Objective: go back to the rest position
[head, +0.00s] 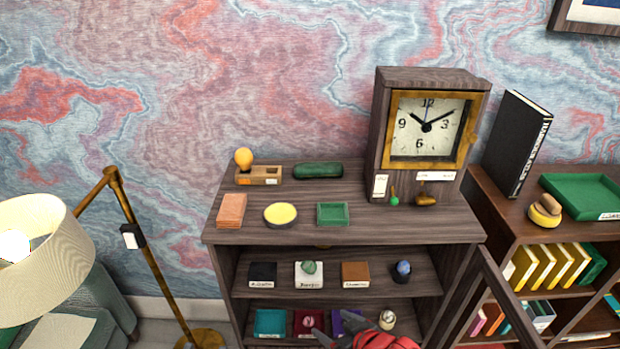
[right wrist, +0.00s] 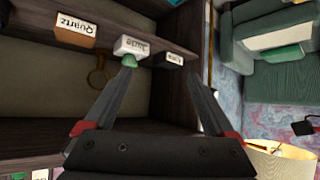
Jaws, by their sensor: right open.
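My right gripper (head: 340,330) shows at the bottom edge of the head view, in front of the lower shelf of the dark wooden cabinet (head: 300,222). Its grey fingers and red parts are partly cut off by the frame. In the right wrist view my right gripper (right wrist: 160,72) has its two fingers spread apart with nothing between them. The fingers point toward a shelf with a white labelled block (right wrist: 131,46) bearing a green stone (right wrist: 130,61), and a brown labelled block (right wrist: 76,32). My left gripper is not in view.
A clock (head: 428,125) and small items, including a yellow round dish (head: 281,214), stand on the cabinet top. An open cabinet door (head: 492,290) juts out at the right. A floor lamp (head: 40,255) stands at the left. A bookshelf (head: 520,222) stands at the far right.

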